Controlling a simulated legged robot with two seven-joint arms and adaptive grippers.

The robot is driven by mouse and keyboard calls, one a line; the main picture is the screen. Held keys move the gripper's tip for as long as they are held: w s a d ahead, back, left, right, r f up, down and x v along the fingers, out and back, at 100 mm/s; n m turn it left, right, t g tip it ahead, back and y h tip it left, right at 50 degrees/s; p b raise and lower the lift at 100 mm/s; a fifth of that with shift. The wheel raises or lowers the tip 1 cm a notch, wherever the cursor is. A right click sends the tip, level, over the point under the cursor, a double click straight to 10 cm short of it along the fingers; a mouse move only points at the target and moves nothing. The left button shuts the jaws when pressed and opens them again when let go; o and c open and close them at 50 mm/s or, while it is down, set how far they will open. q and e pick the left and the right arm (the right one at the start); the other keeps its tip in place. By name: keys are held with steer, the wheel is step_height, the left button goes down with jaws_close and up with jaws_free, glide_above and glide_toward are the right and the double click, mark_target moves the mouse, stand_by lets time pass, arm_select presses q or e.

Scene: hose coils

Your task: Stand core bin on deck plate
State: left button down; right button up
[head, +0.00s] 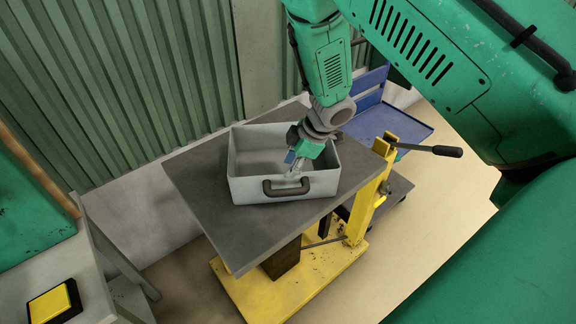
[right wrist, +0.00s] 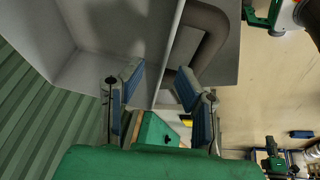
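The core bin (head: 247,188) is a pale grey open box with a dark brown handle (head: 286,187) on its near wall. In the head view it appears upright on the dark grey deck plate (head: 225,225), towards its far right part. My right gripper (head: 295,168) reaches down at the bin's near wall, by the handle. In the right wrist view my right gripper (right wrist: 160,88) has its two blue-padded fingers apart, with the edge of the bin's wall (right wrist: 166,55) between them. Contact with the wall cannot be told. My left gripper is out of view.
The deck plate is carried on a yellow lift cart (head: 280,290) with a black-gripped lever (head: 435,150). A blue trolley (head: 385,120) stands behind at right. A corrugated green wall (head: 120,90) runs behind. A bench with a yellow-topped block (head: 52,303) is at left. The plate's near-left part is bare.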

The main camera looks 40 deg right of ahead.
steer(key=shift+v, duration=0.9)
steer(key=shift+d+r, duration=0.1)
steer(key=shift+r, duration=0.1)
steer(key=v, duration=1.1)
steer(key=shift+r, duration=0.2)
steer(key=shift+s+d, duration=0.1)
